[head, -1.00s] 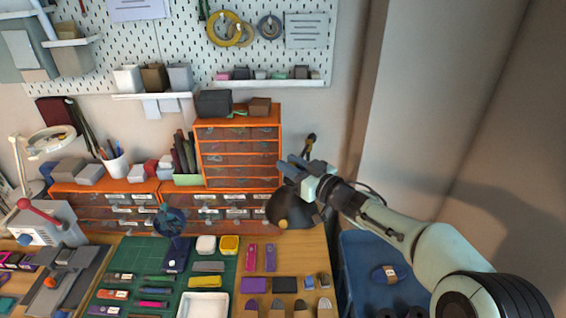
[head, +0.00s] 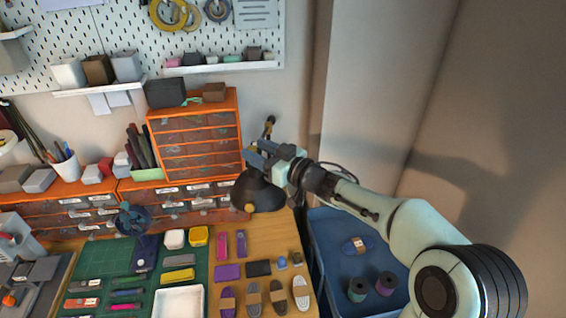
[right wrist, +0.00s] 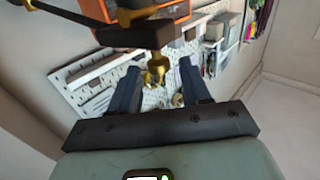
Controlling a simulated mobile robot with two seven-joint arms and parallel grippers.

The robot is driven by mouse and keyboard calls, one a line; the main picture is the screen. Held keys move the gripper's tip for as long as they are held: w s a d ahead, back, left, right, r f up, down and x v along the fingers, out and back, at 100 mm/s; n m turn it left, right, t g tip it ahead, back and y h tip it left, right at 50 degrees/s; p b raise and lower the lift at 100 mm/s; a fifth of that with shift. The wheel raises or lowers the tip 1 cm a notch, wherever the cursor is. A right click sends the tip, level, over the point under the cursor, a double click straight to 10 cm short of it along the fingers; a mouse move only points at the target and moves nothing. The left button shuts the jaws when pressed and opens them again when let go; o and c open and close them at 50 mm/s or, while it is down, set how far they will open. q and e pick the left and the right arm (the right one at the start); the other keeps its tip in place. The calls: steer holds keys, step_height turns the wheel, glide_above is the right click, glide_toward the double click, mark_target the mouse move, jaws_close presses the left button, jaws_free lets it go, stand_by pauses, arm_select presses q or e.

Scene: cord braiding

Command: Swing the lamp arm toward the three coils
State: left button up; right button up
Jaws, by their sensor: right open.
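The lamp has a black shade (head: 258,194) with a brass bulb end, hanging low over the back right of the bench. A brass joint of the lamp arm (head: 269,124) shows above it; the arm between is partly hidden by my gripper. My right gripper (head: 258,156) is open beside the lamp arm, just above the shade. In the right wrist view, the brass joint (right wrist: 157,66) shows between the spread fingers (right wrist: 160,92); I cannot tell whether they touch it. Several wound cord hanks (head: 253,298) lie at the bench front. My left gripper is out of view.
An orange drawer cabinet (head: 197,145) stands left of the lamp. A green cutting mat (head: 105,256) with tools and a white tray (head: 180,301) lie in front. A wall stands behind.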

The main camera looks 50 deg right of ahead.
steer(key=s, duration=1.1)
steer(key=shift+b, duration=0.4)
steer(key=shift+w, duration=0.1)
